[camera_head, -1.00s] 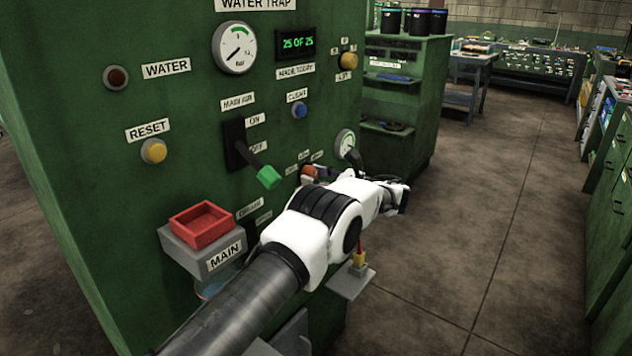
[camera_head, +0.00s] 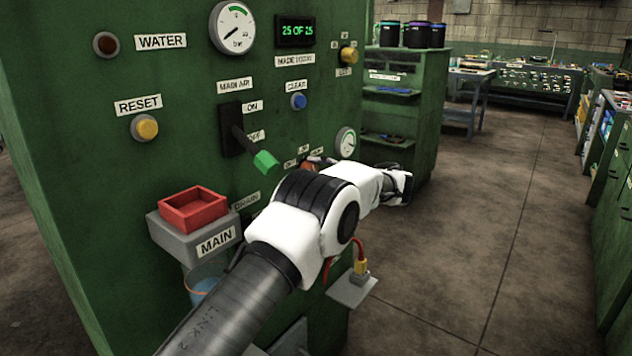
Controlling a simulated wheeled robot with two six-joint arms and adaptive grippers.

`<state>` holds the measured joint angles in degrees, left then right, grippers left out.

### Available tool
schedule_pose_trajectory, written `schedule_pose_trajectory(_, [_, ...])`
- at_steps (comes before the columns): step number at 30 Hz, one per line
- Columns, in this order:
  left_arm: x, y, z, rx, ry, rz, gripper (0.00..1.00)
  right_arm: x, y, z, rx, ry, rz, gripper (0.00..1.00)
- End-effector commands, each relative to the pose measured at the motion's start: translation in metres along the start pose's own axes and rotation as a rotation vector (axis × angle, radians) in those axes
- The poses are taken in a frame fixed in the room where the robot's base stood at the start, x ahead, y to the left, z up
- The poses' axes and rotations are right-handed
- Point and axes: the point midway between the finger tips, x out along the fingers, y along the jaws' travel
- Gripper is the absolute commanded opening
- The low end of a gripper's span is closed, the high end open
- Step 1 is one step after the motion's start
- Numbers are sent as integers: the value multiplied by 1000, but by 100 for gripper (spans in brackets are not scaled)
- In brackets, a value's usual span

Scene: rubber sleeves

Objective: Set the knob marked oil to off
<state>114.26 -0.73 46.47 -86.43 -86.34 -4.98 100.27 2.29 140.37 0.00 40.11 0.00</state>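Two small knobs show on the green panel, and the lettering by both is too small to read surely. One, yellow-orange (camera_head: 349,55), is at the upper right beside the counter display. The other, reddish-orange (camera_head: 311,162), is lower, just above my arm and partly hidden by it; small labels surround it. My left arm comes in from the bottom left and crosses in front of the lower panel. Its white wrist end reaches past the panel's right edge. The gripper's fingertips cannot be made out, nor whether they touch the lower knob. My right gripper is not in view.
A black lever with a green grip (camera_head: 265,161) sticks out above my arm. A red tray (camera_head: 194,211) on a grey ledge marked MAIN is at left. A yellow plug (camera_head: 361,266) with a red cable stands on a small shelf. Floor is clear at right.

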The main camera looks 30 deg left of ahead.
Motion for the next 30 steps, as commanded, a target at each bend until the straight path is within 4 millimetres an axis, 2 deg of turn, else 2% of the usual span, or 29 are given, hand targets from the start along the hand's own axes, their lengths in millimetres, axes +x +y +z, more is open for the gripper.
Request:
schedule_pose_trajectory(1, [1, 3, -2, -47, 4, -3, 7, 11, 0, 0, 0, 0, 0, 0])
schedule_pose_trajectory(3, [1, 2, -2, -114, 10, -3, 7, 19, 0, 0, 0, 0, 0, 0])
schedule_pose_trajectory(15, [1, 1, 0, -436, 36, -6, 7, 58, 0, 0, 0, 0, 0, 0])
schedule_pose_trajectory(22, [1, -1, 1, -536, 45, -6, 7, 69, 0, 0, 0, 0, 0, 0])
schedule_pose_trajectory(30, [1, -3, 2, -575, 48, -6, 7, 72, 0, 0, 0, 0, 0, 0])
